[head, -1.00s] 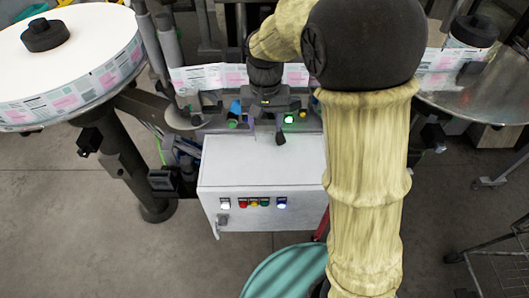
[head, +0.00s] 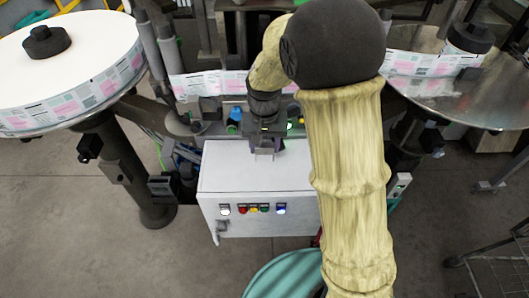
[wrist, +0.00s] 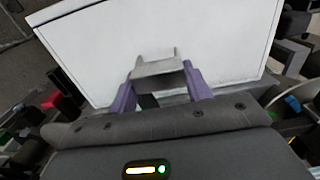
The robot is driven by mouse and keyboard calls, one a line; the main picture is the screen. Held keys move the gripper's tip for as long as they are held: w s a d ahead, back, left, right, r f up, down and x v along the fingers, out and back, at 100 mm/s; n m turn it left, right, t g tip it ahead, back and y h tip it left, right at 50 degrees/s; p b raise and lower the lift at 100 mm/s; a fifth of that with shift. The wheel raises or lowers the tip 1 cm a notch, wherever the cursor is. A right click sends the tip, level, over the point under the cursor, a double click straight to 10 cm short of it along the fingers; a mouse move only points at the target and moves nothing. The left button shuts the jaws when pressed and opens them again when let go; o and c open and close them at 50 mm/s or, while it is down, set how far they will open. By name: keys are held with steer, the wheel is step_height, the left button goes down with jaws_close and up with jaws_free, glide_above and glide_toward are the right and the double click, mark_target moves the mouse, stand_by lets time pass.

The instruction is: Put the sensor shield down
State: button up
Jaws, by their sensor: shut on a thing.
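My gripper (head: 266,143) is over the rear part of the white cabinet top (head: 225,170) in the head view. In the wrist view my gripper (wrist: 160,88) has its two purple fingers shut on the sensor shield (wrist: 157,68), a small grey bent-metal piece. The shield also shows below the gripper in the head view (head: 265,154). The white cabinet top (wrist: 100,45) fills the view behind the shield. I cannot tell whether the shield touches the cabinet top. The fingers hide part of the shield.
A large label reel (head: 70,75) stands at left and a metal reel plate (head: 450,95) at right. The label web (head: 205,82) and labeller parts stand close behind the cabinet. Coloured buttons (head: 254,209) line the cabinet front. Most of the cabinet top is clear.

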mark_target(264, 143)
steer(key=shift+f, duration=1.85)
steer(key=shift+f, duration=0.15)
steer(key=o, duration=1.1)
step_height(264, 143, up, 12)
steer(key=shift+r, duration=0.15)
